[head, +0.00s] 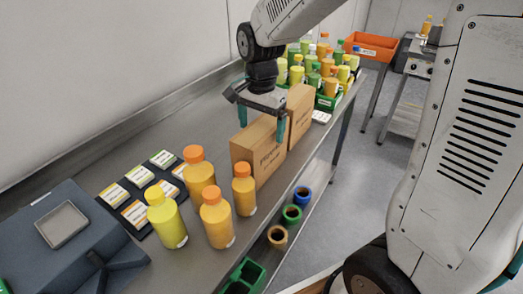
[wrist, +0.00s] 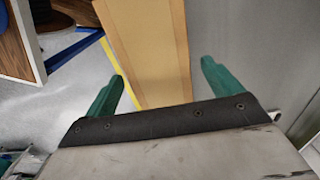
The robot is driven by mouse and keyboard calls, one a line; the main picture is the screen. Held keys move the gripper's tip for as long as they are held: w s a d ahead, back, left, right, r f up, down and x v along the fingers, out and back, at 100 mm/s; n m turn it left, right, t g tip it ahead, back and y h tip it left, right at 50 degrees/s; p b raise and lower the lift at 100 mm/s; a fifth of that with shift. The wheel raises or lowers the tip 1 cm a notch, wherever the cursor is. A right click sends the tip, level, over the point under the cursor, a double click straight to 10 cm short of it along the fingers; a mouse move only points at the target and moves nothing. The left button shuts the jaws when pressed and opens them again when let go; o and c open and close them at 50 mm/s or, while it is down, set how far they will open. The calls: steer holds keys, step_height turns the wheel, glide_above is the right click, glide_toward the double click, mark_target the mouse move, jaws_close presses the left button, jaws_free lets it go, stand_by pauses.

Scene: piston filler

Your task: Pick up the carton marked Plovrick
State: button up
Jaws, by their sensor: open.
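Two brown cartons stand upright on the steel bench in the head view. The near carton (head: 257,154) has dark print that looks like Plovrick, though it is small and blurred. The far carton (head: 301,113) stands close behind it, and its print cannot be read. My gripper (head: 260,110) is open and points down at the near carton's top, one finger on either side. In the wrist view a brown carton top (wrist: 150,45) lies between the open fingers of my gripper (wrist: 161,72), with gaps visible at both sides.
Several yellow and orange bottles (head: 216,218) stand in front of the near carton. Label cards (head: 134,213) and a dark grey machine (head: 88,250) are at the left. A green crate of bottles (head: 328,102) is behind the cartons. Rings (head: 291,214) lie below the bench edge.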

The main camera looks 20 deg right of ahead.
step_height(320, 180, down, 4)
steer(key=shift+r, duration=0.2)
steer(key=shift+w, duration=0.1)
jaws_close()
steer(key=shift+r, duration=0.1)
